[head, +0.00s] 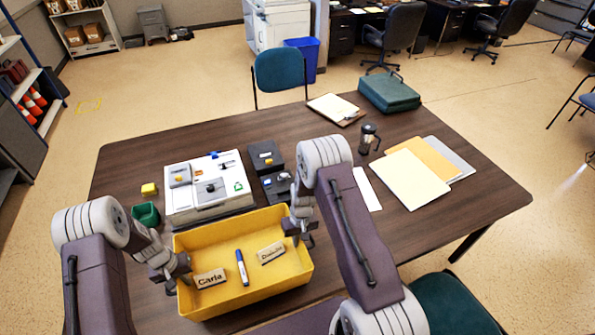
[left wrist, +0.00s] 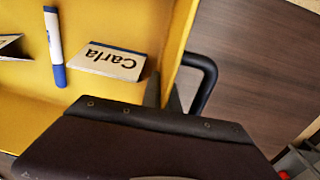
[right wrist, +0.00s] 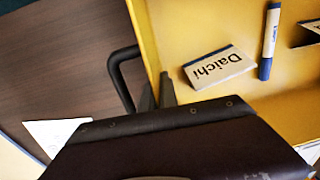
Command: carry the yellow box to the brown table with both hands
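The yellow box (head: 290,286) is an open tray at the near edge of the brown table (head: 430,218). I cannot tell whether its base touches the tabletop. Inside lie a "Carla" name block (head: 210,279), a "Daichi" name block (head: 271,253) and a blue-and-white marker (head: 242,268). My left gripper (head: 178,279) is at the box's left end; in the left wrist view its fingers (left wrist: 163,95) close around the wall beside a black handle (left wrist: 207,78). My right gripper (head: 297,236) is at the right end, its fingers (right wrist: 157,95) likewise around the wall by a handle (right wrist: 118,75).
Behind the box are a white case (head: 205,203), black trays (head: 270,170), a green cup (head: 146,214) and a yellow block (head: 149,189). Chairs (head: 279,70) stand around the table.

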